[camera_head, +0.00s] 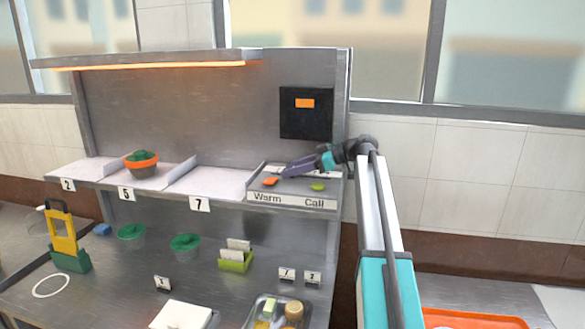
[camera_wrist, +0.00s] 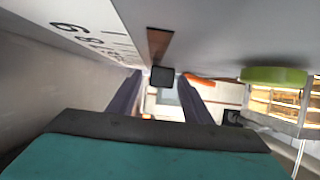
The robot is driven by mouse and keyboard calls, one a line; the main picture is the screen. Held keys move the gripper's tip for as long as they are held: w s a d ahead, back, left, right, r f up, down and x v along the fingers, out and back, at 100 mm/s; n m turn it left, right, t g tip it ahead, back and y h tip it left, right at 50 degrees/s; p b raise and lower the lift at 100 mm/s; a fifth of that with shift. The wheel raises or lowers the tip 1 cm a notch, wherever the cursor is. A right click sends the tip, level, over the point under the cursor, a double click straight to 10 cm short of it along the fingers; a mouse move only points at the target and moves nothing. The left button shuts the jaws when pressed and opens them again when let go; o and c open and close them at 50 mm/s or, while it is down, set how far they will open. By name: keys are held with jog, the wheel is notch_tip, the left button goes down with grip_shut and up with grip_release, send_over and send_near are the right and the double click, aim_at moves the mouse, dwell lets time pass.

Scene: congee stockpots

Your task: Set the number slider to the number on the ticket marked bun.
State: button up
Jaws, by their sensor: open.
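The number slider's black knob (camera_wrist: 162,77) shows in the wrist view, at the end of a brown strip and beside a white scale (camera_wrist: 80,32) with printed numbers. My gripper (camera_wrist: 160,84) is open, with one dark finger on each side of the knob in that view; I cannot tell whether they touch it. In the head view my gripper (camera_head: 288,172) is low over the panel labelled Warm and Call (camera_head: 290,200), and the slider is not clear there. Pale tickets (camera_head: 238,244) stand in a green holder (camera_head: 235,262); their writing is too small to read.
An orange button (camera_head: 270,181) and a green button (camera_head: 318,187) sit on the panel close to my gripper. A black screen (camera_head: 304,120) is on the wall behind. Shelf bays left carry numbers 2, 5 and 7; one holds an orange-rimmed pot (camera_head: 141,168).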

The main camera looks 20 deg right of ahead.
grip_shut()
jog(key=shift+s+d+f+b, duration=0.1)
jog(key=shift+s+d+b, duration=0.35)
jog(key=shift+d+b, duration=0.45)
jog(key=shift+s, duration=0.1)
grip_release()
jog(key=shift+s+d, duration=0.1)
jog(key=b+v, duration=0.4)
jog(key=v, duration=0.9)
jog(key=shift+s+d+r, duration=0.1)
jog(key=shift+d+r, duration=0.1)
jog(key=shift+r, duration=0.1)
